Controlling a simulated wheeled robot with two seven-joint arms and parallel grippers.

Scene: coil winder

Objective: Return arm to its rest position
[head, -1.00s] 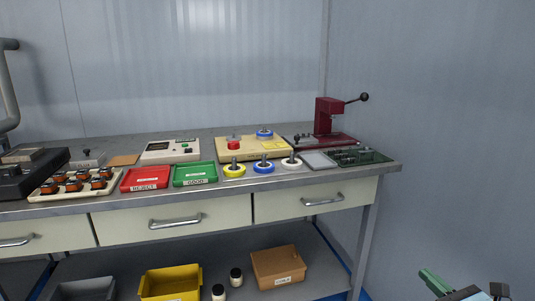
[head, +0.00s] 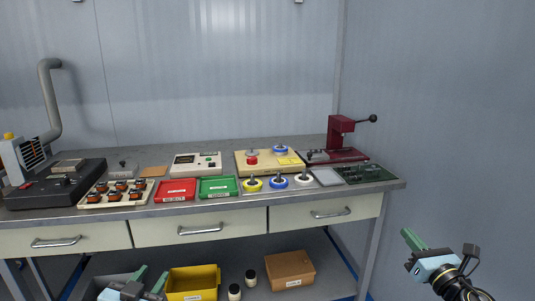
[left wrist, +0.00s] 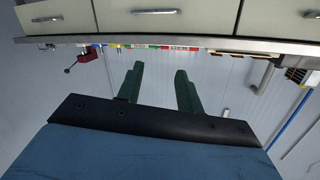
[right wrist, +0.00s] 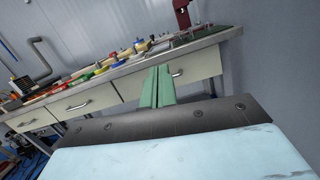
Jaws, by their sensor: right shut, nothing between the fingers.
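My left gripper (head: 151,279) is at the bottom left of the head view, in front of the lower shelf. In the left wrist view (left wrist: 158,84) its two green fingers stand apart with nothing between them. My right gripper (head: 409,239) is at the lower right of the head view, in front of the grey wall and right of the bench. In the right wrist view (right wrist: 157,86) its green fingers are together and empty. Both grippers are clear of the things on the bench top.
The bench (head: 220,216) carries a red tray (head: 176,190), a green tray (head: 217,187), a red press (head: 341,135), spools and a parts tray. A yellow bin (head: 192,281) and a brown box (head: 290,269) stand on the lower shelf. Open space lies right of the bench.

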